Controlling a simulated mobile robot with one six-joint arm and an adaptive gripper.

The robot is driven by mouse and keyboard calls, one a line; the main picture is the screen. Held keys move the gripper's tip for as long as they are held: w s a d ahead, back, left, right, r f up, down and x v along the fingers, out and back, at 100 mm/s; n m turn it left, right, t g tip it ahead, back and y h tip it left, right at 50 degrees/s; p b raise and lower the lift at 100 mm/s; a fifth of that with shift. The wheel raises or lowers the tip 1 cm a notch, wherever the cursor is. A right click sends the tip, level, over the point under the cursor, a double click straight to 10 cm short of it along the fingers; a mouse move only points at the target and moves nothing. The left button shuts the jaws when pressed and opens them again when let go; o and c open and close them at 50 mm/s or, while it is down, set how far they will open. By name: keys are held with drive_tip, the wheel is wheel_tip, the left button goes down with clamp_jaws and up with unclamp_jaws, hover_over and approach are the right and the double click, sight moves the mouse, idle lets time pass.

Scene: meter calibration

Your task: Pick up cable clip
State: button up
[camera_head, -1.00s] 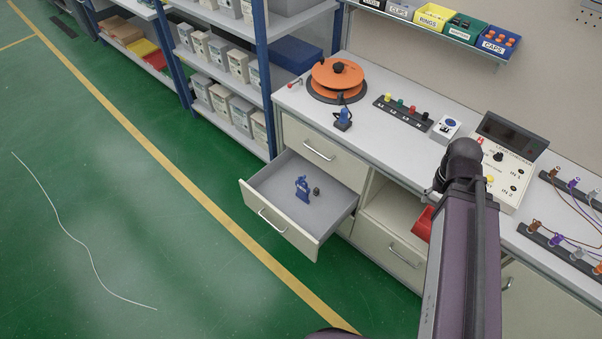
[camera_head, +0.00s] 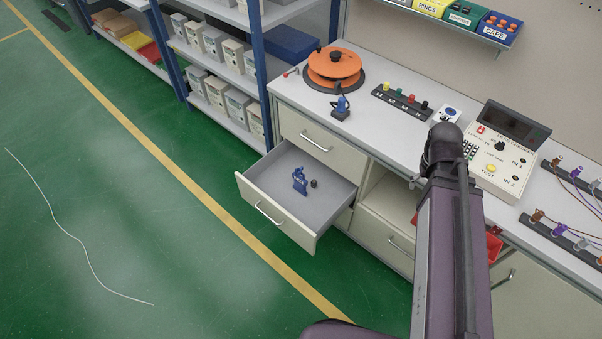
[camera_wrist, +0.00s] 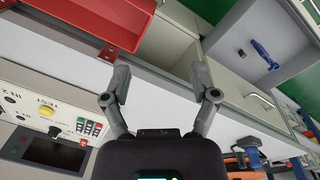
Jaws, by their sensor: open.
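A blue clip-like piece (camera_head: 299,180) stands in the open drawer (camera_head: 275,213), with a small dark piece (camera_head: 314,184) to its right. Another blue piece with a dark base (camera_head: 340,108) stands on the bench top near its front edge. I cannot tell for certain which is the cable clip. The wrist view also shows the drawer's blue piece (camera_wrist: 264,54), its small dark piece (camera_wrist: 241,52) and the bench's blue piece (camera_wrist: 250,150). My gripper (camera_wrist: 160,76) is open and empty, over the bench front, apart from all these pieces. In the head view my arm hides it.
An orange reel (camera_head: 334,66) stands behind the bench's blue piece. A dark strip with coloured knobs (camera_head: 402,102) and a meter (camera_head: 500,150) lie to the right. A red bin (camera_wrist: 60,22) sits in the cabinet's open bay. Green floor (camera_head: 190,225) is free in front.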

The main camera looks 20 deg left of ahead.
drive_tip(key=w+a+f+n+t+h+b, duration=0.2)
drive_tip(key=w+a+f+n+b, duration=0.2)
drive_tip(key=a+f+n+b, duration=0.5)
drive_tip(key=w+a+f+n+t+h+b, duration=0.35)
drive_tip(key=a+f+n+b, duration=0.25)
drive_tip(key=a+f+b, duration=0.35)
drive_tip(key=s+a+f+n+t+b, duration=0.1)
drive_tip(key=a+f+n+t+b, duration=0.2)
drive_tip(key=a+n+b, duration=0.4)
drive_tip(key=s+a+f+n+t+y+b, duration=0.1)
drive_tip(key=a+f+n+t+b, duration=0.3)
drive_tip(key=a, duration=1.7)
drive_tip(key=s+n+b, duration=0.1)
drive_tip(key=n+b, duration=0.2)
drive_tip(key=b, duration=0.3)
drive_tip(key=shift+s+a+f+n+b, duration=0.15)
drive_tip(key=shift+f+n+b, duration=0.05)
drive_tip(key=shift+n+b, duration=0.15)
drive_tip(key=shift+y, duration=0.25)
drive_tip(key=b, duration=0.3)
approach(300, 169)
drive_tip(key=w, duration=0.2)
drive_tip(key=shift+w+d+f, duration=0.55)
drive_tip(key=shift+w+d, duration=0.1)
drive_tip(key=shift+w, duration=0.1)
